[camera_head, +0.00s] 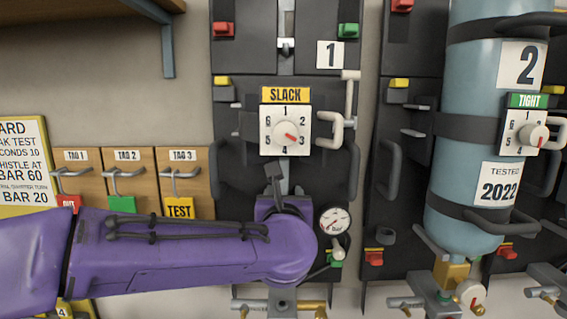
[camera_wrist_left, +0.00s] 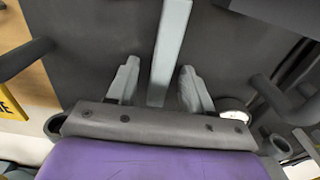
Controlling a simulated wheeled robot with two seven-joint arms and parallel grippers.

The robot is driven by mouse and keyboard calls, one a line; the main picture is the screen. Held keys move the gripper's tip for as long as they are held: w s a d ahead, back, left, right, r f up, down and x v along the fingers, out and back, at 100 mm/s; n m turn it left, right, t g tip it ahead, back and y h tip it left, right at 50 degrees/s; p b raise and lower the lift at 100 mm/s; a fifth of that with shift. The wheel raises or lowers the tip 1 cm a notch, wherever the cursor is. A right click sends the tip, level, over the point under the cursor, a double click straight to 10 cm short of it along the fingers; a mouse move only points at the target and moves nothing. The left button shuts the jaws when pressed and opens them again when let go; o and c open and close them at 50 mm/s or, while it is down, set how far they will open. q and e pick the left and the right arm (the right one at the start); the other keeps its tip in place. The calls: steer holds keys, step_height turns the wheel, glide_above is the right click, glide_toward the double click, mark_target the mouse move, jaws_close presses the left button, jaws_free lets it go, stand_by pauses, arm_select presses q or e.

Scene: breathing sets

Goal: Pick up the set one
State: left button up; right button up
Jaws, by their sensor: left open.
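Set one (camera_head: 240,125) is a black backplate on the wall, with a "1" label (camera_head: 330,55), a yellow SLACK tag and a white numbered dial (camera_head: 285,130) whose red pointer is near 3. Dark handles stick out at its sides. My left gripper (camera_head: 276,178) is in front of its lower middle, partly hidden by my purple wrist. In the left wrist view my left gripper (camera_wrist_left: 158,85) is open, its fingers on either side of a grey vertical bar (camera_wrist_left: 170,45) of the set. I cannot tell whether they touch it. My right gripper is not in view.
Set two, with a blue cylinder (camera_head: 470,100) marked 2 and a TIGHT tag, hangs at the right. A pressure gauge (camera_head: 335,219) is beside my wrist. Wooden tag boards (camera_head: 130,180) with hooks and a yellow sign (camera_head: 20,150) are at the left. A shelf (camera_head: 80,15) is above.

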arm_select(q)
steer(key=shift+s, duration=0.15)
jaws_close()
stand_by(1.2)
steer(key=shift+r, duration=0.25)
